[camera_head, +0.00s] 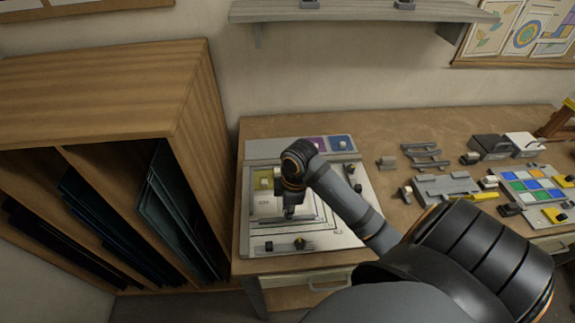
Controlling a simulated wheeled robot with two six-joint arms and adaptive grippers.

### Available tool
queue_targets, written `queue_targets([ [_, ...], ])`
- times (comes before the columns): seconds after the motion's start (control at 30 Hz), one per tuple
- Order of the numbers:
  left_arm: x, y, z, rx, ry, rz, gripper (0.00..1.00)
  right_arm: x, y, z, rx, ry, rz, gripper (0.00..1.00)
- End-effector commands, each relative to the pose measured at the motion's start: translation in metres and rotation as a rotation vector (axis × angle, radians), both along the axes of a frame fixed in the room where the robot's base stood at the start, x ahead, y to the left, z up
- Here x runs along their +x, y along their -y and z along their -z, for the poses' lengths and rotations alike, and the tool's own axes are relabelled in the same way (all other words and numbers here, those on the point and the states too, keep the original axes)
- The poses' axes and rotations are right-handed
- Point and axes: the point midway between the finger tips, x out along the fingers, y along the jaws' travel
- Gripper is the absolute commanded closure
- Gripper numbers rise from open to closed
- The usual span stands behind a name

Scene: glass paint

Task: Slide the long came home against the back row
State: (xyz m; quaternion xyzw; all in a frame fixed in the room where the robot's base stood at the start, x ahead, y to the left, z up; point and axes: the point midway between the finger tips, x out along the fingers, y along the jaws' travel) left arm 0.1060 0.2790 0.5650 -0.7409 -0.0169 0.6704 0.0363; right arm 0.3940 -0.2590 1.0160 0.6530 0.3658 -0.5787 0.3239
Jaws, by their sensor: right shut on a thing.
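My right gripper (289,212) points down over the pale assembly board (350,236) on the bench. It is shut on what looks like the long came, which is mostly hidden under the fingers and wrist. Thin dark strips run across and along the board around the gripper. My left gripper is not in view.
Small dark blocks (300,243) sit at the board's front. To the right are grey strips (425,153), a grey fixture (446,187), a tray of coloured squares (535,186) and two boxes (490,146). A wooden rack (105,95) of dark sheets stands left.

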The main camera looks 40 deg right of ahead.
Motion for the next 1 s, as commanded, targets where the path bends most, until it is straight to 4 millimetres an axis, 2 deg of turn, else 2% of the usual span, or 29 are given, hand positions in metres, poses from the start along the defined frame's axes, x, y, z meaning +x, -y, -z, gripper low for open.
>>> queue_targets([
  [1.0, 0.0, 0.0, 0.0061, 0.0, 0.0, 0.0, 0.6, 0.0001, -0.0001, 0.0104, 0.001, 0.001, 0.0, 1.0],
])
